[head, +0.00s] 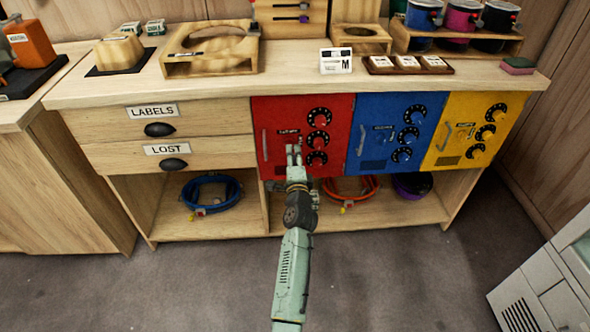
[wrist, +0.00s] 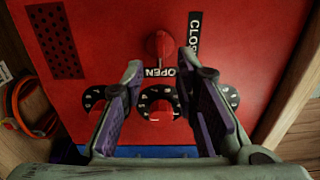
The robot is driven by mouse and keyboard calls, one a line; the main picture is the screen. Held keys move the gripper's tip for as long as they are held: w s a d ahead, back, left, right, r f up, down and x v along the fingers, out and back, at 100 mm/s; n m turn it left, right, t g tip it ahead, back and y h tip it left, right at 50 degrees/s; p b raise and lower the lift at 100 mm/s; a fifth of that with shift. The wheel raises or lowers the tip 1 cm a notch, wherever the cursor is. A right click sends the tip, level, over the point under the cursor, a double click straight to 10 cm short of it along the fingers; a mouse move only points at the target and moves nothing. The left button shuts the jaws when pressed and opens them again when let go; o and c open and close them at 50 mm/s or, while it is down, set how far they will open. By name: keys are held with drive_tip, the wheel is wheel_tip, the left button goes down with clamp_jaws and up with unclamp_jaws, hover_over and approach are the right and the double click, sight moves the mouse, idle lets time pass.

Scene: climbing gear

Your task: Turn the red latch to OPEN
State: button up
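The red latch (wrist: 159,46) shows in the wrist view on the red door (wrist: 120,25); this red door also shows in the head view (head: 270,110). An OPEN label (wrist: 160,72) is beside the latch on the near side, and a CLOSED label (wrist: 194,32), partly hidden by a finger, is to its right. I cannot tell for sure which label the latch points to. My gripper (wrist: 160,62) is open, its fingertips on either side of and just short of the latch; I see no clear contact. In the head view my gripper (head: 293,150) is in front of the red door and hides the latch.
Three dials with red knobs, one at the middle (wrist: 160,110), sit close around my fingers. Blue (head: 385,105) and yellow (head: 450,160) doors are to the right, drawers (head: 215,115) to the left. The floor in front is clear.

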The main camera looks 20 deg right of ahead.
drive_tip(key=v, duration=0.8)
drive_tip(key=shift+s, duration=0.15)
drive_tip(key=shift+r, duration=0.1)
